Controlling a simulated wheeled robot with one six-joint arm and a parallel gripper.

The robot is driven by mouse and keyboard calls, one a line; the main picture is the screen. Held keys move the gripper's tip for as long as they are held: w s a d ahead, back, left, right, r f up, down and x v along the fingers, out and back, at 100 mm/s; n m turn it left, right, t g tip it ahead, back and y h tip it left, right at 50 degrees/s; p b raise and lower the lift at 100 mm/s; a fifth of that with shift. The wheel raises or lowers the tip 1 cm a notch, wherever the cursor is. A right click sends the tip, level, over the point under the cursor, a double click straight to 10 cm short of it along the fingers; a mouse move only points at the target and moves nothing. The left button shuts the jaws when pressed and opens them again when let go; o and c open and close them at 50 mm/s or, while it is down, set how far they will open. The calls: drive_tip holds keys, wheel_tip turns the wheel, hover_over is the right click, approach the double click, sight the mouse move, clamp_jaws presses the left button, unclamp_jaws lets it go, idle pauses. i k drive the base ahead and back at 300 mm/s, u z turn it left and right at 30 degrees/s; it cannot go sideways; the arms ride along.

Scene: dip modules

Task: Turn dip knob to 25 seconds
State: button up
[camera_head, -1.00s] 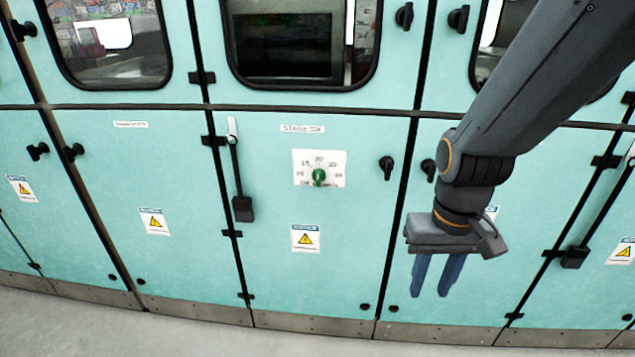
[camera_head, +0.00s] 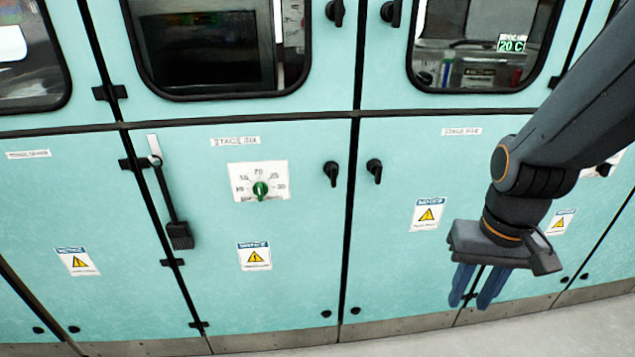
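The green dip knob (camera_head: 260,190) sits on a white dial plate (camera_head: 272,168) with numbers, on a teal cabinet panel under a "STAGE SIX" label.
Black door handles (camera_head: 331,174) and (camera_head: 375,171) jut out right of the dial. Warning stickers (camera_head: 254,256) are on the panels. Windows line the top. Grey floor (camera_head: 420,343) runs along the bottom.

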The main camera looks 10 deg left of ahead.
sight(260, 189)
drive_tip(key=z, duration=1.5)
drive_tip(key=k, duration=1.05)
drive_tip(key=u, duration=2.05)
